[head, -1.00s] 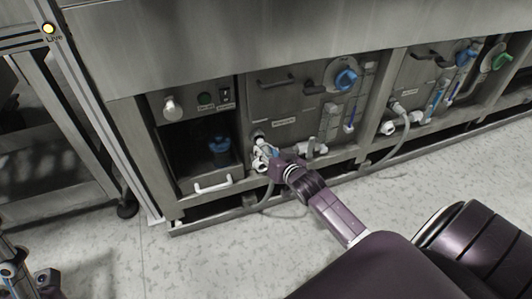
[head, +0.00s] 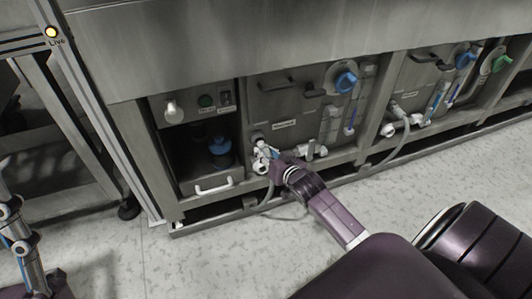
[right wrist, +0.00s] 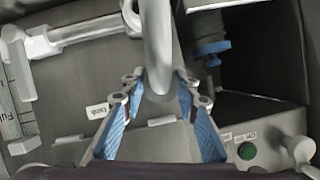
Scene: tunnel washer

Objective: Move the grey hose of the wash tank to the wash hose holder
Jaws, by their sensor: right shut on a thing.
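The wash tank front (head: 290,105) is a grey metal panel in the left part of the machine. My right gripper (head: 270,155) is at the white pipe fittings (head: 260,163) low on this panel. In the right wrist view, the blue-padded fingers of my right gripper (right wrist: 160,118) are on either side of the grey hose (right wrist: 158,45), shut on its end. The lower hose (head: 268,197) hangs under the fittings toward the floor. My left gripper (head: 18,235) shows only partly at the lower left edge. I cannot clearly make out the wash hose holder.
Left of the panel is an open dark compartment with a blue-topped device (head: 220,150) and a white handle (head: 214,186). Another tank with a similar grey hose (head: 398,140) is to the right. A metal frame (head: 90,110) stands at left. The floor (head: 200,255) in front is clear.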

